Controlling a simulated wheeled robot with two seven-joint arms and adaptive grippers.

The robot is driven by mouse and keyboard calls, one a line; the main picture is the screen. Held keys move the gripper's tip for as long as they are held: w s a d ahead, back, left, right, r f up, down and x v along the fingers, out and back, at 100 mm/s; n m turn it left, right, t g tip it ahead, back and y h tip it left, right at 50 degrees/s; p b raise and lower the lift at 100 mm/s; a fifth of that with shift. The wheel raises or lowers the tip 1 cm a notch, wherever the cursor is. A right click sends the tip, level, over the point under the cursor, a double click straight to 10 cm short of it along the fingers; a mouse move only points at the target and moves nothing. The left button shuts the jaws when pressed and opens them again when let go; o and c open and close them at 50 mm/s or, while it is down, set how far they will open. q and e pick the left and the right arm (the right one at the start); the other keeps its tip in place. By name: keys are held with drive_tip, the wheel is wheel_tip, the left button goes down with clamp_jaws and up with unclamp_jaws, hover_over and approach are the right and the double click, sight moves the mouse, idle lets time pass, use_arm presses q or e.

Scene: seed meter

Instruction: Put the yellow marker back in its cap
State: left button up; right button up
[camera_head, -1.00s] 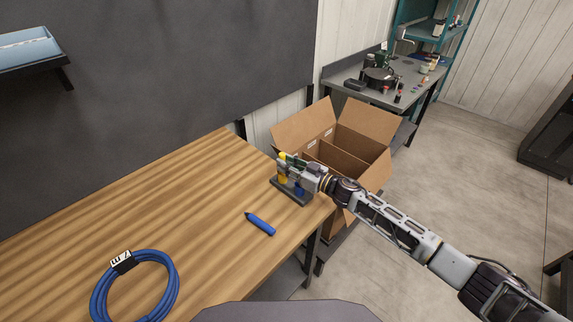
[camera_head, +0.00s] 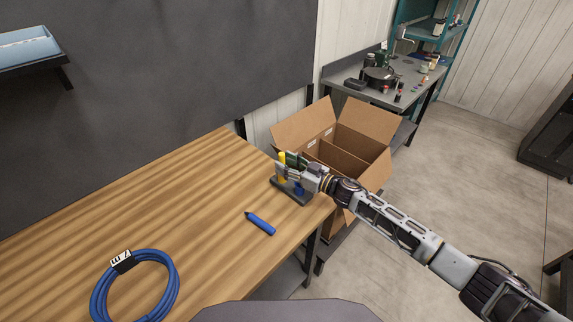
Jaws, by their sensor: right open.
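The yellow marker (camera_head: 282,166) stands upright at the dark holder (camera_head: 293,196) near the right end of the wooden table. Whether its tip sits fully in its cap is too small to tell. My right gripper (camera_head: 287,170) is open at the holder, its fingers beside the yellow marker and partly hiding the holder. A blue piece (camera_head: 299,189) shows in the holder below the gripper. A blue marker (camera_head: 260,223) lies on the table in front of the holder. My left gripper is not in view.
A coiled blue cable (camera_head: 134,284) with a label lies at the table's front left. An open cardboard box (camera_head: 372,151) stands just beyond the table's right end, behind my right arm. The middle of the wooden table (camera_head: 170,205) is clear.

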drive_tip(key=v, duration=1.1)
drive_tip(key=shift+s+d, duration=0.25)
drive_tip(key=shift+d, duration=0.05)
idle(0.7)
